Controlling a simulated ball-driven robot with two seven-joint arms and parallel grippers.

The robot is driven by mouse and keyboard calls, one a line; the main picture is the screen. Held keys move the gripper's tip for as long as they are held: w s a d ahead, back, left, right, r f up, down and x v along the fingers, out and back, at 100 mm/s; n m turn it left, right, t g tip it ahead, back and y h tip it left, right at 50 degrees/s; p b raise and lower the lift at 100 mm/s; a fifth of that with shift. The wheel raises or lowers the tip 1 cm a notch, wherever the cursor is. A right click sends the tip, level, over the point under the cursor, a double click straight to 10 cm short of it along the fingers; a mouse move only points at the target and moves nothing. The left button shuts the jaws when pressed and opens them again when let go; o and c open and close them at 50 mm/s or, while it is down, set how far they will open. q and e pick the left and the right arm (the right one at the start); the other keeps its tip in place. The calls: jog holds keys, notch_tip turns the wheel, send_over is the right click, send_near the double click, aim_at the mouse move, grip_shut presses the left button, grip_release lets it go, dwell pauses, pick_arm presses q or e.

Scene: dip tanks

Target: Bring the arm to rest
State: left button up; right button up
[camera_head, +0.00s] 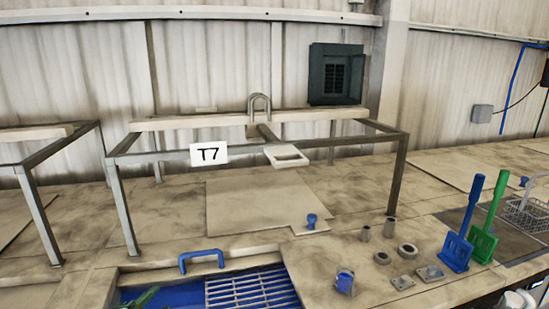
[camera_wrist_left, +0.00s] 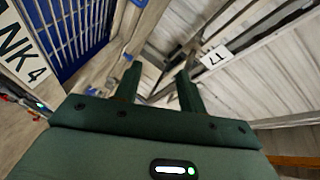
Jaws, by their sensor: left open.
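My left gripper (camera_wrist_left: 157,82) shows in the left wrist view. Its two dark green fingers stand apart with nothing held between them. Past the fingers the wrist view shows the blue tank with its grating (camera_wrist_left: 75,25) at the upper left and the T7 sign (camera_wrist_left: 216,56) at the right. In the head view a small green shape (camera_head: 143,297) shows over the blue tank at the bottom edge; I cannot tell whether it is part of my gripper. My right gripper is not in view.
A metal frame (camera_head: 397,176) with a T7 sign (camera_head: 209,154) stands over the bench. A blue handle (camera_head: 201,257) and a grating (camera_head: 250,290) are at the tank. Metal rings (camera_head: 407,250), a blue scoop (camera_head: 458,248) and a green scoop (camera_head: 484,240) stand right. A flat panel (camera_head: 255,205) lies mid-bench.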

pick_arm(q)
jog(key=s+a+f+n+g+y, duration=0.2)
jog(key=s+f+n+g+y, duration=0.15)
jog(key=s, duration=0.85)
jog(key=s+a+f+n+g+y, duration=0.15)
jog(key=s+n+g+y, duration=0.3)
jog(key=s, duration=0.65)
jog(key=s+d+f+g+h+b, duration=0.2)
jog(key=f+b, duration=0.4)
jog(key=f, duration=1.3)
jog(key=s+d+f+g+h+b, duration=0.1)
jog(key=s+d+f+g+b, duration=0.35)
jog(key=f, duration=1.45)
jog(key=s+a+f+n+h+b, duration=0.1)
jog(key=s+f+n+b, duration=0.1)
jog(key=s+f+b, duration=0.3)
jog(key=s+a+f+n+h+b, duration=0.1)
jog(key=s+f+b, duration=0.5)
jog(key=s+f, duration=0.7)
notch_tip(320, 180, down, 9)
jog(key=shift+s+n, duration=0.15)
jog(key=shift+n, duration=0.25)
jog(key=shift+g, duration=0.25)
